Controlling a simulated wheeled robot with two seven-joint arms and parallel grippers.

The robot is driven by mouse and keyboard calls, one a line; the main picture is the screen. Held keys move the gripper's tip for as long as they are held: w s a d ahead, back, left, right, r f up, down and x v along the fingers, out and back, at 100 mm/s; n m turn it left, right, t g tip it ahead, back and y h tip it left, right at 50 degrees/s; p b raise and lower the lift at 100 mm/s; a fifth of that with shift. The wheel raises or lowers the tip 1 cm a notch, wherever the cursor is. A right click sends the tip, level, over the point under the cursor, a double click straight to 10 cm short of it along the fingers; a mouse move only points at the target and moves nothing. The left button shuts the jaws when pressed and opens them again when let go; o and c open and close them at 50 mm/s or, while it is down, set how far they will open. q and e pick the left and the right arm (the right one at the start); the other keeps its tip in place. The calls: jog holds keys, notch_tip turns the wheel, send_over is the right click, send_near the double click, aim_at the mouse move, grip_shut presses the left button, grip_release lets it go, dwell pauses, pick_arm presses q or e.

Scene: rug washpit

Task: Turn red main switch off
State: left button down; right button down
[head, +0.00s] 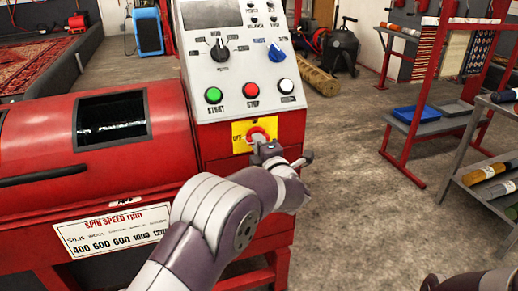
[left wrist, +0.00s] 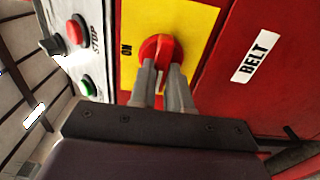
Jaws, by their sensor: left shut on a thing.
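The red main switch (head: 258,133) is a round knob on a yellow plate (head: 240,131), on the red front of the machine below its sloped control panel. My left gripper (head: 259,142) is in front of the knob and shut on it. The fingers partly cover the knob. My right gripper is not in view.
Above the switch are a green START button (head: 214,95), a red STOP button (head: 251,90), a white button (head: 286,86) and selector knobs. The red drum (head: 60,135) is at left. Shelves (head: 490,185) stand at right, with open floor between.

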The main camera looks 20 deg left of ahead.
pick_arm(q)
jog(key=shift+f, duration=0.1)
dwell(0.3)
jog(key=c, duration=1.1)
grip_release()
jog(key=shift+s, duration=0.1)
jog(key=p+v, duration=0.1)
jog(key=v, duration=1.1)
jog(key=shift+s+d+p, duration=0.2)
jog(key=shift+p, duration=0.2)
